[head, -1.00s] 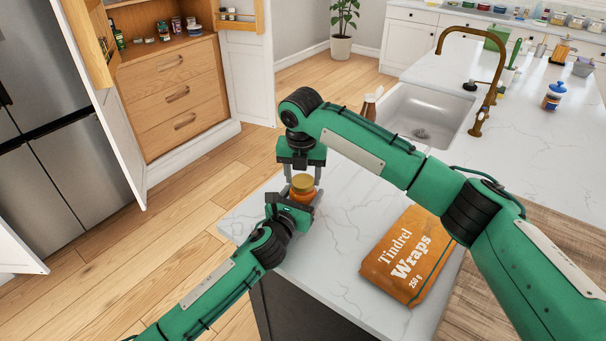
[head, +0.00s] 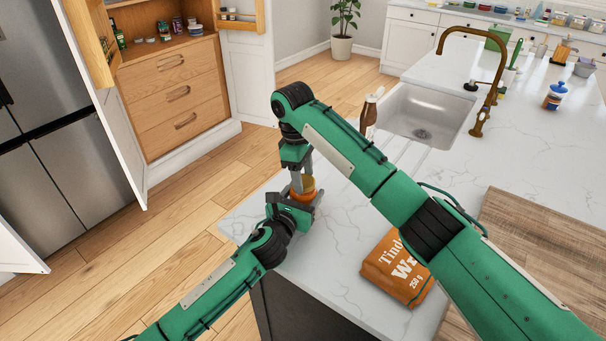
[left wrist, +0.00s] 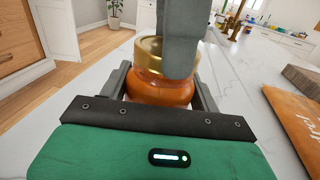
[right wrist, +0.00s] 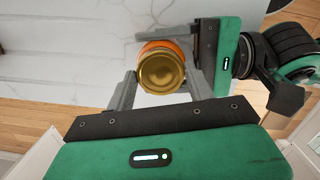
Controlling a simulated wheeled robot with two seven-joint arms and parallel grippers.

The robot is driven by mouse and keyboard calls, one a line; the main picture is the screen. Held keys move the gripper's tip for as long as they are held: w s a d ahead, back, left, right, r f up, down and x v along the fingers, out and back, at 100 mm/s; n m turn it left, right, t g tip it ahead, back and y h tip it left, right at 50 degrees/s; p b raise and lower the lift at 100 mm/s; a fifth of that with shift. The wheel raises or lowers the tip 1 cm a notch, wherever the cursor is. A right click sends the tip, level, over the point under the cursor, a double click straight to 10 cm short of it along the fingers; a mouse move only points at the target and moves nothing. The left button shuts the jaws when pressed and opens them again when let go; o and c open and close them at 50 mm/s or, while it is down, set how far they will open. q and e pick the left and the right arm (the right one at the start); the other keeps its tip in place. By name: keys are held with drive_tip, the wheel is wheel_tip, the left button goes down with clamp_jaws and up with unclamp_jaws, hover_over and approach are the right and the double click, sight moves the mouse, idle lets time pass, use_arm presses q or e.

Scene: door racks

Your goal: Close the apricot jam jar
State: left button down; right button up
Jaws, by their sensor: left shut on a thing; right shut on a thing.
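The apricot jam jar (head: 303,195), with an orange body, stands upright at the near left corner of the white marble counter. My left gripper (head: 300,203) is shut on the jar's body from the side; in the left wrist view the jar (left wrist: 158,90) sits between its fingers. A gold lid (right wrist: 162,72) is on the jar's mouth. My right gripper (head: 302,180) is over the jar from above, shut on the lid, with a finger on either side of it. In the left wrist view a right finger hides part of the lid (left wrist: 150,50).
A wooden board (head: 520,240) is at the right. A brown bottle (head: 369,115) stands by the sink (head: 425,112). The counter edge is close left of the jar.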

drive_tip(key=m, duration=0.8)
drive_tip(key=shift+w+g+y, duration=0.1)
drive_tip(key=shift+g+y, duration=0.2)
drive_tip(key=shift+y, duration=0.1)
drive_tip(key=m, duration=0.6)
drive_tip(key=shift+d+y, duration=0.1)
drive_tip(key=shift+y, duration=0.3)
drive_tip(key=m, duration=0.6)
drive_tip(key=shift+m+y, duration=0.3)
drive_tip(key=shift+m, duration=0.1)
drive_tip(key=m, duration=0.6)
drive_tip(key=shift+m+t+y, duration=0.3)
drive_tip(key=shift+m+t, duration=0.1)
drive_tip(key=o, duration=1)
drive_tip(key=shift+c, duration=0.2)
drive_tip(key=shift+r, duration=2.2)
